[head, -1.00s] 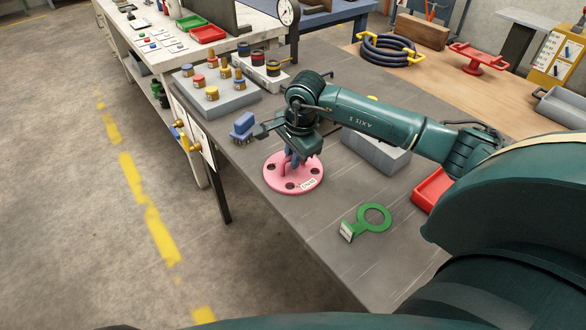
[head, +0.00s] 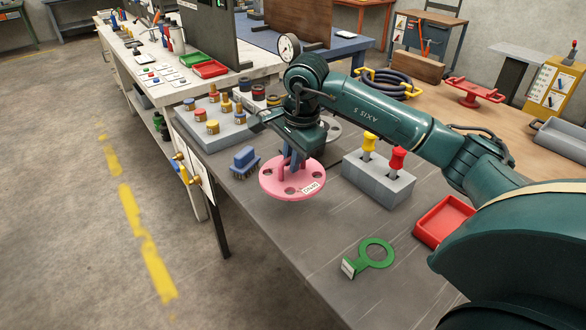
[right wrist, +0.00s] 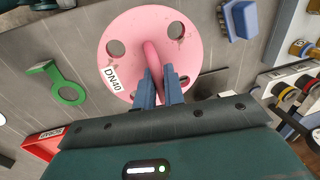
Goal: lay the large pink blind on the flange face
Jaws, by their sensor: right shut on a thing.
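The large pink blind (head: 274,186) is a round disc with several holes, a raised pink handle and a white label reading DN40. My right gripper (head: 291,160) is shut on its handle from above. The blind hangs level above the grey table (head: 300,235). In the right wrist view the blind (right wrist: 127,42) lies in front of the blue fingers (right wrist: 159,88), with the handle between them. A grey round thing (head: 331,130) just behind the gripper is mostly hidden, and I cannot tell whether it is the flange. My left gripper is not in view.
A blue brush (head: 245,160) stands left of the blind. A grey block (head: 378,184) with yellow and red handled tools is to the right. A red tray (head: 443,221) and a green ring tag (head: 376,253) lie nearer. The table's front middle is clear.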

